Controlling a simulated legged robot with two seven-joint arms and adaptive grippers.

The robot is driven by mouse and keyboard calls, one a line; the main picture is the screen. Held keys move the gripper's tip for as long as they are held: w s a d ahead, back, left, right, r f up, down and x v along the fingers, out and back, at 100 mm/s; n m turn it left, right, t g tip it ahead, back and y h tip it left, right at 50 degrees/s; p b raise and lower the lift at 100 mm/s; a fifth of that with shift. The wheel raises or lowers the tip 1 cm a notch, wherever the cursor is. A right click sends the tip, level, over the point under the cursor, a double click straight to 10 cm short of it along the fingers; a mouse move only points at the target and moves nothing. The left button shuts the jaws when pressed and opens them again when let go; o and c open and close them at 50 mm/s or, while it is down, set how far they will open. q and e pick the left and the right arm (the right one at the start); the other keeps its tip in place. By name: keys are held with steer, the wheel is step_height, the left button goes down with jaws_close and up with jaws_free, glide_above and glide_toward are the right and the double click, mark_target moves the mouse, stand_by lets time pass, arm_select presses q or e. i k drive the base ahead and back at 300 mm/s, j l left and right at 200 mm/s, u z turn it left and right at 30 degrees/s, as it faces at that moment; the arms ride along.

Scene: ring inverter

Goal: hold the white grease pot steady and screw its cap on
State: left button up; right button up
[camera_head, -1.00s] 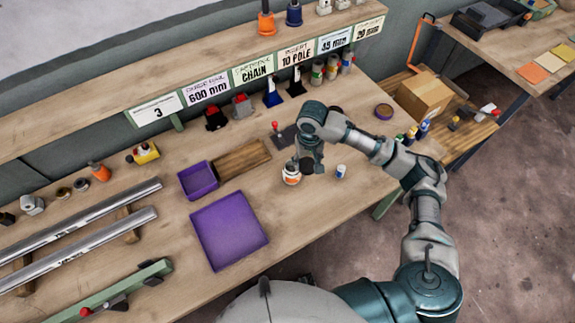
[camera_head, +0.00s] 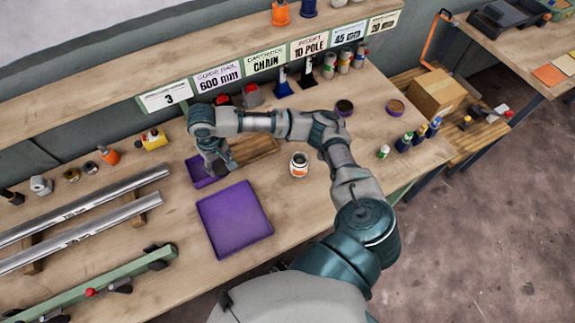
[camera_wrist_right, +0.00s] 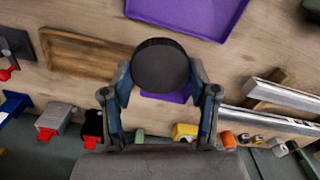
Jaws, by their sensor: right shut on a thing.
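The white grease pot (camera_head: 299,166) with an orange label stands upright on the bench, apart from my right gripper. My right gripper (camera_head: 219,168) is left of the pot, over the small purple tray (camera_head: 195,172). In the right wrist view, its fingers (camera_wrist_right: 163,85) are shut on a round black disc (camera_wrist_right: 160,67), which looks like the pot's cap. The disc's height above the tray is hard to tell. My left gripper is not in view, and nothing grips the pot.
A large purple tray (camera_head: 235,222) lies in front, left of the pot. A wooden board (camera_head: 262,146) is partly behind my arm. Metal rails (camera_head: 85,215) lie at the left. Small bottles (camera_head: 420,134) stand at the right. A labelled shelf edge (camera_head: 267,60) runs along the back.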

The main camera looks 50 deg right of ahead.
mark_target(296, 170)
steer(key=k+l, duration=0.25)
steer(key=l, duration=0.15)
steer(key=k+l, duration=0.2)
steer(key=l, duration=0.25)
steer(key=k+l, duration=0.25)
steer(key=l, duration=0.15)
steer(key=k+l, duration=0.2)
steer(key=l, duration=0.2)
